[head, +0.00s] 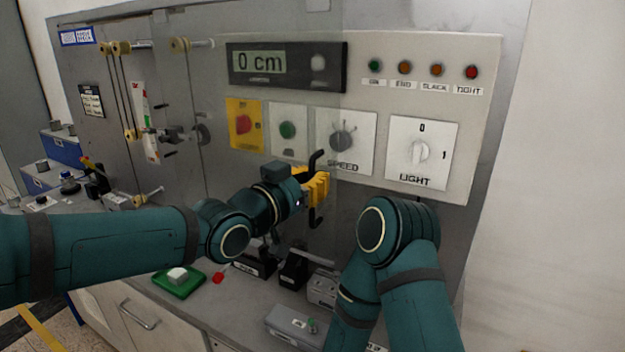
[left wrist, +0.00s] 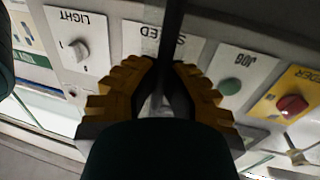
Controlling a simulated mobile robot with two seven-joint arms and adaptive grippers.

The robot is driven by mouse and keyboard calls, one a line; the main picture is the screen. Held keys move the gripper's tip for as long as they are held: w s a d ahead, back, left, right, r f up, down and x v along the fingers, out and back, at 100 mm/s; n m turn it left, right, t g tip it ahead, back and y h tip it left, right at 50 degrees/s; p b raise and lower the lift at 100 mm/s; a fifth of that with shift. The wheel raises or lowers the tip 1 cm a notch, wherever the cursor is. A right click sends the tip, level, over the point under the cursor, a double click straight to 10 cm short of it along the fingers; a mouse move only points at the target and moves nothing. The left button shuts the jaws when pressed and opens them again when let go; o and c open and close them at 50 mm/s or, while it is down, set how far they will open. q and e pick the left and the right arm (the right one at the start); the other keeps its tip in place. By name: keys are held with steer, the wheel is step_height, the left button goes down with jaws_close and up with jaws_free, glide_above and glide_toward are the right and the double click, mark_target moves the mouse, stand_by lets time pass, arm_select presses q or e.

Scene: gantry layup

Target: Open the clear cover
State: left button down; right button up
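The clear cover (head: 232,182) is a see-through, slightly grey sheet in front of the left part of the control panel in the head view. Its right edge runs down through the speed dial plate, and it looks flat and close to the panel. A black handle (head: 313,219) stands near that edge. My left gripper (head: 319,188) is at the handle, and its yellow fingers also show in the left wrist view (left wrist: 168,68). They look closed on the black bar (left wrist: 174,20). My right arm reaches in at the lower right; its gripper is hidden.
The panel carries a "0 cm" display (head: 260,62), a red knob (head: 243,124), a green button (head: 288,130) and a light switch (head: 420,151). Below, the bench holds a green tray (head: 192,288) and several small boxes. Spools and rollers (head: 115,47) are at the left.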

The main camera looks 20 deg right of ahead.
arm_select(q)
steer(key=c, duration=1)
jaws_free()
steer(key=shift+a, duration=0.1)
steer(key=v, duration=1.2)
steer(key=w+a+f+n+y, duration=0.1)
steer(key=a+f+n+y, duration=0.2)
steer(key=f, duration=0.7)
steer(key=w+a+f+n+g+y, duration=0.1)
steer(key=w+a+f+n+y, duration=0.2)
steer(key=f, duration=0.8)
steer(key=a+f+n+y, duration=0.1)
steer(key=a+f+n, duration=0.3)
steer(key=f, duration=0.6)
steer(key=s+a+f+n+g+y, duration=0.1)
steer(key=s+a+f+g, duration=0.1)
steer(key=s+a+f, duration=0.2)
steer(key=s+a+f+n+g+y, duration=0.1)
steer(key=s+a+f, duration=0.3)
steer(key=f, duration=0.6)
steer(key=s+a+f+n+g+y, duration=0.2)
steer(key=s+a+f+y, duration=0.1)
steer(key=s+f, duration=0.3)
steer(key=shift+s+a+f+g, duration=0.3)
steer(key=shift+s+a+f, duration=0.1)
steer(key=shift+s+a, duration=0.2)
